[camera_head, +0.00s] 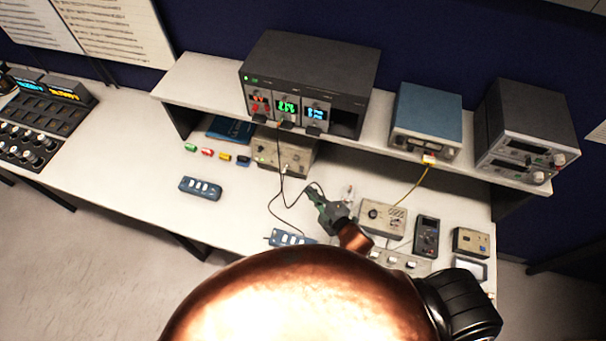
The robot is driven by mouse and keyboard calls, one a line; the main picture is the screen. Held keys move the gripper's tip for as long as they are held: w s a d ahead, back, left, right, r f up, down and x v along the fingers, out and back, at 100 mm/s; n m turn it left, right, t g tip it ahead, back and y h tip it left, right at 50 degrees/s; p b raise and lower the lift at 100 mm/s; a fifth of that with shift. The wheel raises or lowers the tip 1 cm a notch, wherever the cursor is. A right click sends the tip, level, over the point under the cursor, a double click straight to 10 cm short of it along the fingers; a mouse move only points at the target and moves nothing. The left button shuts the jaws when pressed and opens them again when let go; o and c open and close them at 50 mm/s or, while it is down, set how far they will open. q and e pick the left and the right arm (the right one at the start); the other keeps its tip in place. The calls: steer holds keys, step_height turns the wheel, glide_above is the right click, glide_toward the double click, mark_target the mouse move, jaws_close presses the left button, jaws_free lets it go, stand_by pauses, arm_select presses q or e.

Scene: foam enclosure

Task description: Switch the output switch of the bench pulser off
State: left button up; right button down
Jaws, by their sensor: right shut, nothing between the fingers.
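A beige box (298,158) with small front controls and a tiny green light sits under the shelf, left of centre. A second beige box (383,217) with a dark knob stands on the bench to the right. I cannot tell for certain which one is the bench pulser, and switch positions are too small to read. My right gripper (317,197) is shut and empty, in front of the first box and left of the second, near a black cable. Whether it touches anything is unclear. My copper-coloured arm hides the bench's front middle. My left gripper is not in view.
A dark rack (308,72) with lit displays, a blue instrument (426,118) and stacked grey units (525,130) stand on the shelf. A blue switch strip (201,188) lies left, and a handheld meter (427,236) right. Black cables loop near my gripper. The bench's left part is mostly clear.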

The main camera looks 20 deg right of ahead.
mark_target(301, 170)
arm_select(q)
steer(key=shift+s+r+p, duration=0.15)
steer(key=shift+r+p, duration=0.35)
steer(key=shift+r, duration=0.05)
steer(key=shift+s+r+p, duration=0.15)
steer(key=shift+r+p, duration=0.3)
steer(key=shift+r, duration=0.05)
arm_select(e)
steer(key=w+f, duration=0.1)
steer(key=w, duration=0.2)
steer(key=w+f, duration=0.2)
steer(key=w, duration=0.1)
steer(key=w+f, duration=0.1)
steer(key=w, duration=0.2)
steer(key=shift+w+f, duration=0.25)
steer(key=shift+w, duration=0.1)
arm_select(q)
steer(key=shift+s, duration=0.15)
arm_select(e)
steer(key=shift+s, duration=0.1)
